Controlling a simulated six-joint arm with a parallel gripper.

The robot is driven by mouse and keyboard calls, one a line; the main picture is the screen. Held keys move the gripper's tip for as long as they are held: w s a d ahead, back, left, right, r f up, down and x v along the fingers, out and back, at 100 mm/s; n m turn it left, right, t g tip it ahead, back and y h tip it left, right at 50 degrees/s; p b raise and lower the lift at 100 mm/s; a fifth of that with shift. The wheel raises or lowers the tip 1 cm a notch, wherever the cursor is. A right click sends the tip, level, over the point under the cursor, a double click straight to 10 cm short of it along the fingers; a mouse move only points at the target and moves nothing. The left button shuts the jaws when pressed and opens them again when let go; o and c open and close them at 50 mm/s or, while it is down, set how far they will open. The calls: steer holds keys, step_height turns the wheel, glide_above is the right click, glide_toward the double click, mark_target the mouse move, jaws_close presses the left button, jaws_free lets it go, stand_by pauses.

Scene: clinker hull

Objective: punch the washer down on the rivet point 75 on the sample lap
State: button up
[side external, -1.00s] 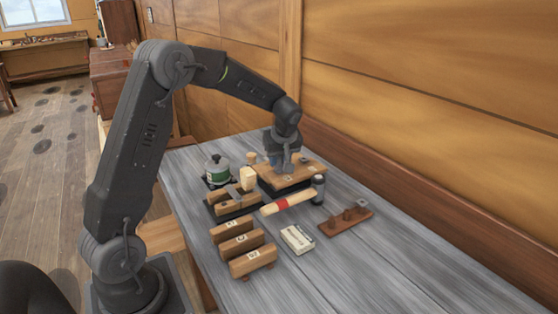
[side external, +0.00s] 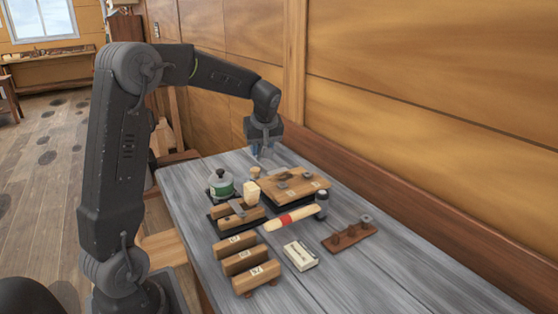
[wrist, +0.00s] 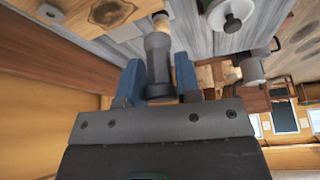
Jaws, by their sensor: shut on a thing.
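The sample lap (side external: 300,192) is a pale wooden board on a dark base near the back of the bench; small grey pieces (side external: 283,176) lie on its far part. Part of the board shows at the top of the wrist view (wrist: 75,10). My gripper (wrist: 158,75) has its blue fingers shut on a grey cylindrical tool, seemingly the punch (wrist: 158,43). In the side view my gripper (side external: 263,150) is behind and left of the lap, above the bench's far end and apart from the board. I cannot make out the washer or rivet point 75.
A green pot (side external: 221,185), wooden blocks (side external: 242,261), a white box (side external: 300,256) and a brown peg rack (side external: 349,237) stand nearby. The wood wall (side external: 430,130) borders the bench's right side; the front right is clear.

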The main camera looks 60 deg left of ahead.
steer(key=s+a+r, duration=0.3)
steer(key=s+r, duration=0.1)
steer(key=r, duration=0.3)
steer(key=shift+s+a, duration=0.2)
steer(key=shift+s, duration=0.05)
stand_by(0.7)
steer(key=shift+r, duration=0.45)
stand_by(0.3)
steer(key=w+d+f+m+t+h, duration=0.1)
steer(key=w+d+f+m, duration=0.25)
steer(key=w, duration=0.55)
steer(key=w+d+f+m+t, duration=0.1)
steer(key=w+d+f+m, duration=0.3)
steer(key=w, duration=0.5)
steer(key=shift+n, duration=0.75)
steer(key=shift+w+a+f, duration=0.1)
steer(key=shift+f, duration=1.4)
steer(key=shift+a+f, duration=0.1)
steer(key=shift+f, duration=1.35)
steer(key=shift+f, duration=0.2)
steer(key=shift+f, duration=0.3)
